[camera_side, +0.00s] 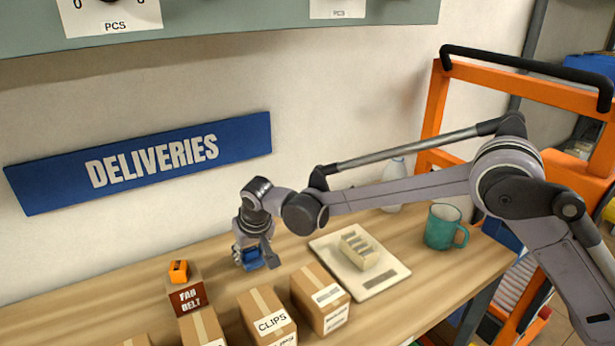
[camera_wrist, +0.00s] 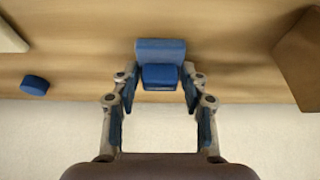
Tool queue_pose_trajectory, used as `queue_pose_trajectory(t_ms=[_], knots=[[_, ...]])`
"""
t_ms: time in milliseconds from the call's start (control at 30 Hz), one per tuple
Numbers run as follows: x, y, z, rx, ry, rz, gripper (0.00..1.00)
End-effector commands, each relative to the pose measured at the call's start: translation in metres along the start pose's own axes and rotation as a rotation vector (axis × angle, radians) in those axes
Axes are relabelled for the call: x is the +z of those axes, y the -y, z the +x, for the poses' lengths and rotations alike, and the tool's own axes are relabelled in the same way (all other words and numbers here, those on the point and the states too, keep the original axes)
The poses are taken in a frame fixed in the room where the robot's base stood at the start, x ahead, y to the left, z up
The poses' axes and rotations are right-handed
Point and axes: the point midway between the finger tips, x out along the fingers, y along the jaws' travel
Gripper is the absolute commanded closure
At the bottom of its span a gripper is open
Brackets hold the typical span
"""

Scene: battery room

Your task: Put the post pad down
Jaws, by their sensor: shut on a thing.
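My gripper (camera_side: 252,258) reaches down over the wooden bench beside the wall, behind the row of boxes. In the wrist view my gripper (camera_wrist: 160,88) has its two fingers on either side of a blue block with a stepped shape, which I take to be the post pad (camera_wrist: 160,52). The blue block sits between the fingertips. In the side view only bits of blue show at the gripper, partly hidden by the fingers. It is low, close to the bench top; I cannot tell whether it touches.
Cartons, including a CLIPS box (camera_side: 267,317), stand in front. A FAN BELT box (camera_side: 187,291) with an orange item (camera_side: 178,271) on top stands left.

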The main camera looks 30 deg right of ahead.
Motion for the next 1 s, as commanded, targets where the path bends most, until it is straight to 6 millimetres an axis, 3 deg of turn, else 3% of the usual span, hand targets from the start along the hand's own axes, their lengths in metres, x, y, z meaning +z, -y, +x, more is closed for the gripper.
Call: queue_pose_trajectory(t_ms=[400, 433, 500, 833, 1000], knots=[[0.002, 0.000, 0.005, 0.000, 0.000, 0.000, 0.77], [0.002, 0.000, 0.006, 0.000, 0.000, 0.000, 0.53], [0.002, 0.000, 0.005, 0.000, 0.000, 0.000, 0.33], [0.002, 0.000, 0.004, 0.000, 0.000, 0.000, 0.33], [0.001, 0.000, -0.009, 0.000, 0.000, -0.001, 0.33]])
